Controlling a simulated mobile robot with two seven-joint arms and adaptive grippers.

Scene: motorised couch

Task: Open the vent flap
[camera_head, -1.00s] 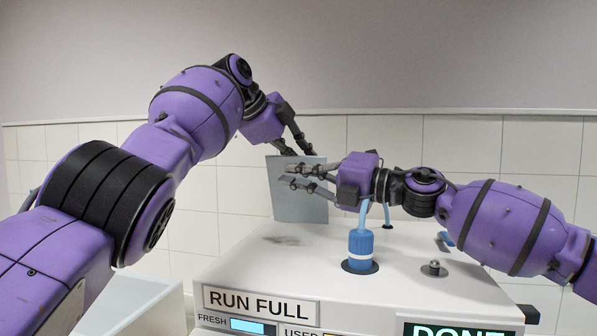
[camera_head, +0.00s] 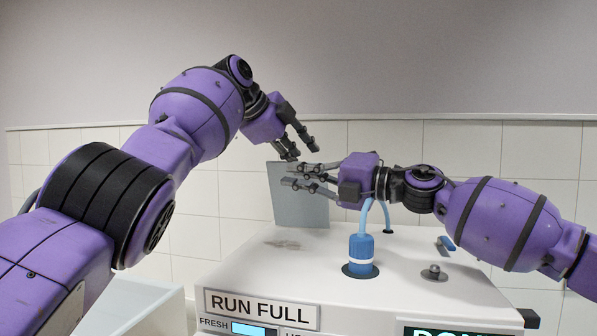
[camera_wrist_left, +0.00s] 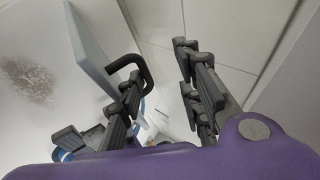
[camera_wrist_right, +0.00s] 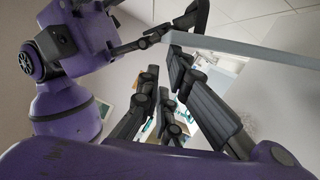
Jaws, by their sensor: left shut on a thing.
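The vent flap is a flat grey plate (camera_head: 300,200) standing nearly upright at the back left of the white machine top. A black bar handle (camera_wrist_left: 146,72) sticks out from its face in the left wrist view. My left gripper (camera_head: 293,150) is at the flap's upper edge, shut on the handle, though the contact is hard to see. My right gripper (camera_head: 312,178) has its fingers apart, empty, in front of the flap's upper right part. The flap's edge crosses close to its fingers in the right wrist view (camera_wrist_right: 245,51). The right gripper covers part of the flap.
A blue bottle-like fitting (camera_head: 361,253) with a curved pale blue tube stands on the machine top, below my right gripper. A small metal knob (camera_head: 434,272) is to its right. A dark smudge (camera_head: 283,244) marks the top's left. A tiled wall (camera_head: 440,150) stands behind.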

